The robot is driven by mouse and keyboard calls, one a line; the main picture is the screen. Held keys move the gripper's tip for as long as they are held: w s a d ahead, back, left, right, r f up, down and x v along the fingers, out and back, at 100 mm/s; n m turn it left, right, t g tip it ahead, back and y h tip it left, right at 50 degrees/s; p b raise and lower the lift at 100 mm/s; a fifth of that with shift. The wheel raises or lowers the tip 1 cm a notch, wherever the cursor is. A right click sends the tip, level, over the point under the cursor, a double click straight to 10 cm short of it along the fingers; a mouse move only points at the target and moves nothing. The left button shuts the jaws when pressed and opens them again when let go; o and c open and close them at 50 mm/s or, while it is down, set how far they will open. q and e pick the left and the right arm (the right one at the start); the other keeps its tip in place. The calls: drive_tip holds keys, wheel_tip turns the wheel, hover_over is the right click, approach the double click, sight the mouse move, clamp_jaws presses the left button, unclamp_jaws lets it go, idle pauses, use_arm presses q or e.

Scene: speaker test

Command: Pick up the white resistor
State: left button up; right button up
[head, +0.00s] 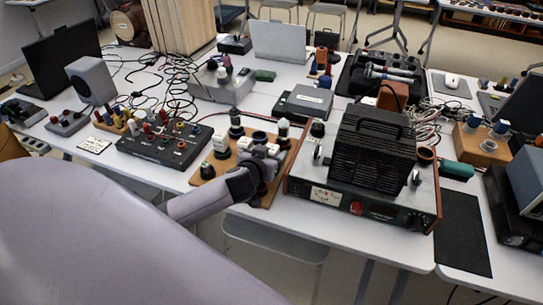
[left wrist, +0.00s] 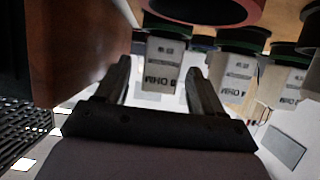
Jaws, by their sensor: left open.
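A white resistor, a pale block printed with an OHM label, appears in the left wrist view (left wrist: 162,76), between the two fingers of my left gripper (left wrist: 161,88). The fingers are open on either side of it, and I cannot tell whether they touch it. More white blocks with the same print, such as one to the right (left wrist: 237,72), stand beside it. In the head view my left gripper (head: 264,162) reaches over the wooden board (head: 281,178) that carries these parts. It partly hides them. One white block (head: 221,143) shows left of it. My right gripper is not in view.
A large amplifier (head: 333,188) with a black vented top stands right of the board, close to my gripper. A black box with coloured knobs (head: 150,150) is on the left. Loose cables (head: 178,78) lie behind it. The table's front edge is near.

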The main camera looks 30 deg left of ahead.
sight(272, 147)
use_arm(q)
drive_tip(key=shift+x, duration=1.1)
drive_tip(key=c, duration=1.1)
wheel_tip(272, 147, up, 20)
drive_tip(key=shift+r+p, duration=0.1)
drive_tip(key=shift+p, duration=1)
